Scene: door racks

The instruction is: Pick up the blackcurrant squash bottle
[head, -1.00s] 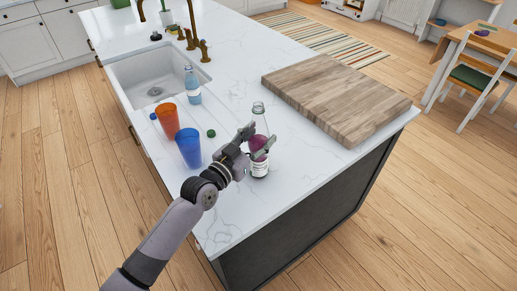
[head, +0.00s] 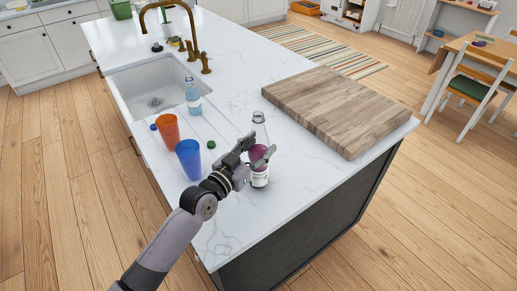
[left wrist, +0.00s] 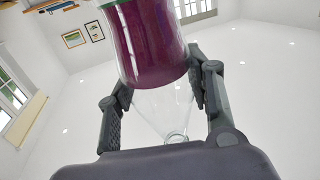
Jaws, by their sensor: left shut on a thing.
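The blackcurrant squash bottle (head: 260,176) is clear glass with purple liquid, a white label low down and an empty clear neck. It is upright at the near part of the white island top; I cannot tell whether its base is clear of the surface. My left gripper (head: 262,157) is shut around its middle, with one finger on either side. In the left wrist view the bottle (left wrist: 152,42) sits between the fingers of the left gripper (left wrist: 158,82), its neck pointing down the picture. Its labelled part is cut off there. My right gripper is not in view.
A blue cup (head: 188,160) and an orange cup (head: 168,130) stand left of the bottle, with a small green cap (head: 211,144) nearby. A blue bottle (head: 193,97) stands by the sink (head: 150,84). A wooden board (head: 338,105) lies to the right. The counter's near corner is clear.

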